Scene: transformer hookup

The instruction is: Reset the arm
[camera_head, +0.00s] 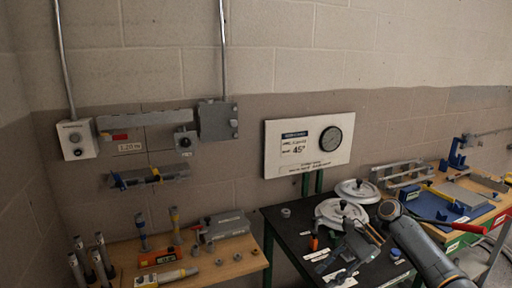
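My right arm (425,260) comes in from the lower right and bends at a dark round joint. Its grey gripper (335,270) hangs over the front of the black table (285,231), pointing down and to the left. Its two fingers look spread apart, with nothing seen between them. The gripper is close to the white labels on the table top and hides part of it. My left arm and gripper are not in view.
White round discs (357,190) with dark knobs stand behind my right gripper. A wooden table (213,268) at left holds upright cylinders (102,255) and a grey block (224,228). A blue tray (436,205) lies right. A gauge board (309,146) stands behind.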

